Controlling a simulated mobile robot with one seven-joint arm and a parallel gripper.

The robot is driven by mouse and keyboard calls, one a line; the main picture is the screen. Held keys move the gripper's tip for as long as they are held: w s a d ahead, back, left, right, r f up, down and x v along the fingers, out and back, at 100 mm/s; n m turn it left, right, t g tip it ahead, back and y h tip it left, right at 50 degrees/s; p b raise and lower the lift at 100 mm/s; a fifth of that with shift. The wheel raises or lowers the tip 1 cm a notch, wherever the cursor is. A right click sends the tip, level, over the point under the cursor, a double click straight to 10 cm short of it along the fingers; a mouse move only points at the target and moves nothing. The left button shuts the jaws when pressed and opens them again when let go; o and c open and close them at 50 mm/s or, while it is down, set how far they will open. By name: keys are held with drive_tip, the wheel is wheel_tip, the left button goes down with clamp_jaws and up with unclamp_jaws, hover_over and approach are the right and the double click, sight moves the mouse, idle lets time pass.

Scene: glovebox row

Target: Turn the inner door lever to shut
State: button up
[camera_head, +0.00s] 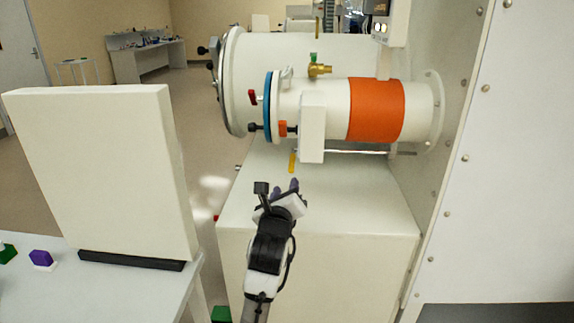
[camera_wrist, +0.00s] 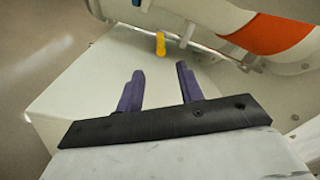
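A yellow lever (camera_head: 292,161) hangs down below the white transfer chamber (camera_head: 310,100), near the left end of a thin metal rod (camera_head: 355,152) that runs right towards the wall. It looks like the inner door lever, though no label shows. The yellow lever also appears in the wrist view (camera_wrist: 160,43), ahead of the fingers and roughly between their lines. My gripper (camera_head: 286,188) is below and in front of the lever, above the white cabinet top. In the wrist view its two purple fingers (camera_wrist: 160,72) are apart with nothing between them. The gripper is not touching the lever.
A red-tipped handle (camera_head: 252,97) and an orange block (camera_head: 283,128) sit by the chamber's blue-rimmed left end. A green-topped brass valve (camera_head: 318,68) is above. The white cabinet (camera_head: 320,215) has a clear top. A white panel (camera_head: 105,170) stands on the left table.

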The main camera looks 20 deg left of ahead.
sight(293, 164)
drive_tip(key=p+x, duration=0.4)
drive_tip(key=x, duration=0.9)
drive_tip(key=shift+w+p, duration=0.3)
drive_tip(key=shift+p, duration=0.05)
drive_tip(key=shift+c, duration=0.4)
clamp_jaws()
